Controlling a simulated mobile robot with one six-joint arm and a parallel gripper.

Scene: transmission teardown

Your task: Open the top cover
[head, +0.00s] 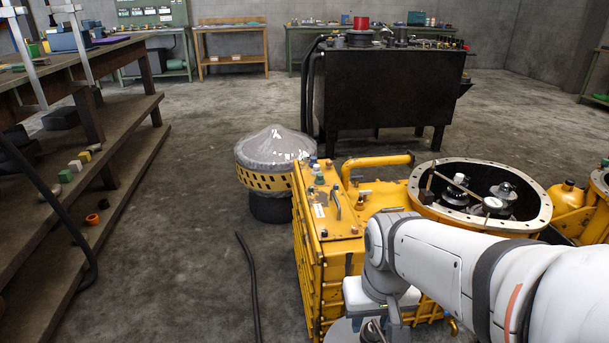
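A yellow transmission (309,262) stands on the floor at the centre right. Its flat top plate (330,208) carries small fittings and a thin handle. To the right, a round housing with a pale bolted flange (539,218) is open at the top, with dark and metallic parts inside and a thin rod across it. I cannot tell which part is the top cover. My white arm reaches in from the lower right, in front of the transmission. My gripper (374,330) is at the bottom edge, partly cut off. Its fingers are not clear, and no held object shows.
A grey cone-topped unit with a yellow slotted band (262,181) stands left of the transmission. A black workbench (390,92) is behind. A stepped wooden bench (120,150) lines the left. A dark hose (249,285) lies on the floor, which is otherwise clear left of centre.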

